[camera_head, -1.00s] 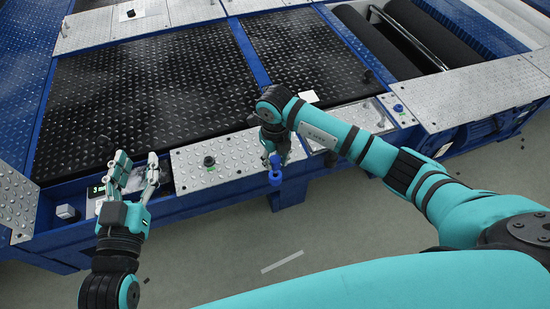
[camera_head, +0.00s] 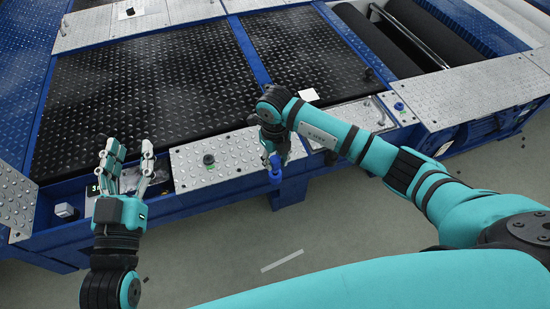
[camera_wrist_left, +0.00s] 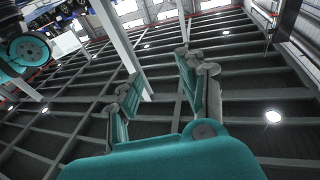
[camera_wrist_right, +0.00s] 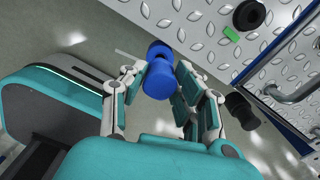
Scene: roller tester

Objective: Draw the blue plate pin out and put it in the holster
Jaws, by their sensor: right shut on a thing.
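The blue pin (camera_head: 275,171) is in my right gripper (camera_head: 274,155), clear of the plates, in front of the machine's blue front edge. In the right wrist view the blue pin (camera_wrist_right: 159,74) is a stubby cylinder with a wider head, between the fingertips. My left gripper (camera_head: 129,160) is open and empty, fingers up, over the left part of the front edge. The left wrist view shows its fingers apart with nothing between them. Another blue knob (camera_head: 398,106) sits on a small plate to the right. I cannot tell which part is the holster.
A black round fitting (camera_head: 208,160) stands on the silver tread plate (camera_head: 240,157) left of my right gripper. A recess behind my left gripper holds a small display and a clear bag. A grey block (camera_head: 66,211) lies at the left. Open floor (camera_head: 240,235) lies in front.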

